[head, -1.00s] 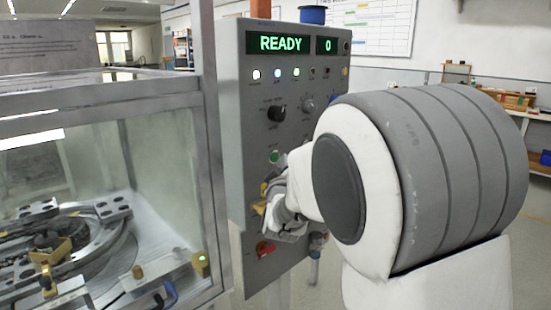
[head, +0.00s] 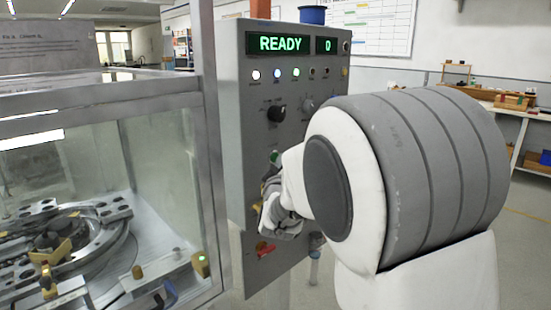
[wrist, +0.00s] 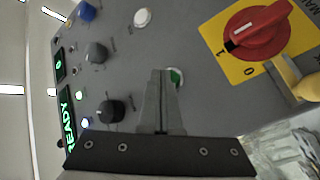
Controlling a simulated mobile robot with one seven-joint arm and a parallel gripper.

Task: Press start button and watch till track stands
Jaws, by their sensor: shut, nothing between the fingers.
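The grey control panel (head: 238,160) stands upright in the middle of the head view, its display (head: 280,44) lit green with "READY" and "0". My gripper (wrist: 162,75) is shut and empty, its fingertips right beside the green button (wrist: 177,77) in the wrist view. The fingers partly cover that button, and I cannot tell whether they touch it. In the head view my gripper (head: 272,195) is just below the button and partly hidden by my arm. The ring track (head: 75,232) lies inside the glass enclosure (head: 150,150) at the left.
A metal post (head: 208,150) stands between enclosure and panel. A workbench (head: 510,105) is far right.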

